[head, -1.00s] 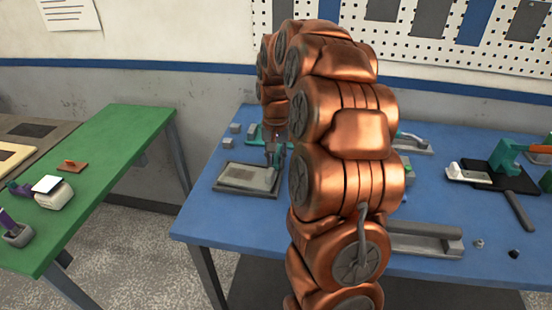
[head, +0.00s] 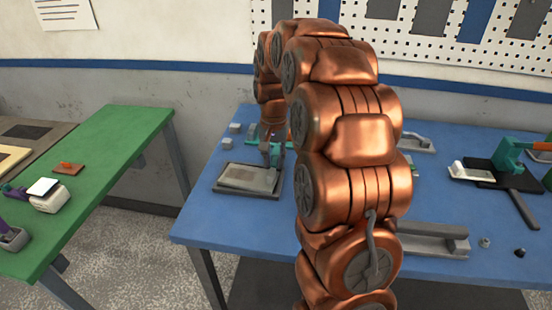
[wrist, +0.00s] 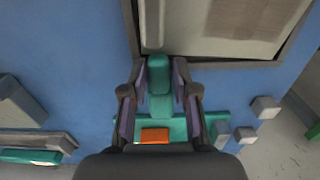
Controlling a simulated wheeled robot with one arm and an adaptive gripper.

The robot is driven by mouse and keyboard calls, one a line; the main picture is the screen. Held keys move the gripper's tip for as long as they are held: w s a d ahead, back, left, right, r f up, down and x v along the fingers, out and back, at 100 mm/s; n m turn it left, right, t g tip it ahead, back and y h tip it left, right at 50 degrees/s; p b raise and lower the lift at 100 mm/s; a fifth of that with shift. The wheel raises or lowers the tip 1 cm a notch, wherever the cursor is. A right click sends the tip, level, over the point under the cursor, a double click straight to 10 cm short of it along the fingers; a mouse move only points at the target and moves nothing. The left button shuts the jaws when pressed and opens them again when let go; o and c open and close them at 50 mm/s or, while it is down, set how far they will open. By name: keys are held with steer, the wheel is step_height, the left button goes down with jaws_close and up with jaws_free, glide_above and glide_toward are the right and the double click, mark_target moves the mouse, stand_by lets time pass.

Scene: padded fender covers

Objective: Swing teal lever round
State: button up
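The teal lever (wrist: 159,78) shows in the wrist view between the two fingers of my gripper (wrist: 159,72). The fingers stand one on each side of it, with what looks like a narrow gap at each side; I cannot tell whether either touches. The lever runs back to a teal base (wrist: 218,122) with an orange block (wrist: 154,135) in front of my palm. In the head view my gripper (head: 271,152) is low over the blue table beside a grey framed plate; my arm hides most of the lever there.
The grey framed plate (head: 222,188) lies close beside my gripper. Small grey cubes (wrist: 265,107) stand near the teal base. On the blue table (head: 215,228) a grey channel (head: 435,238) and a teal clamp (head: 508,155) lie to the right. A green table (head: 105,150) stands left, across a gap.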

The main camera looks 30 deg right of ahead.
mark_target(274, 161)
steer(key=shift+o, duration=1.3)
step_height(274, 161, up, 12)
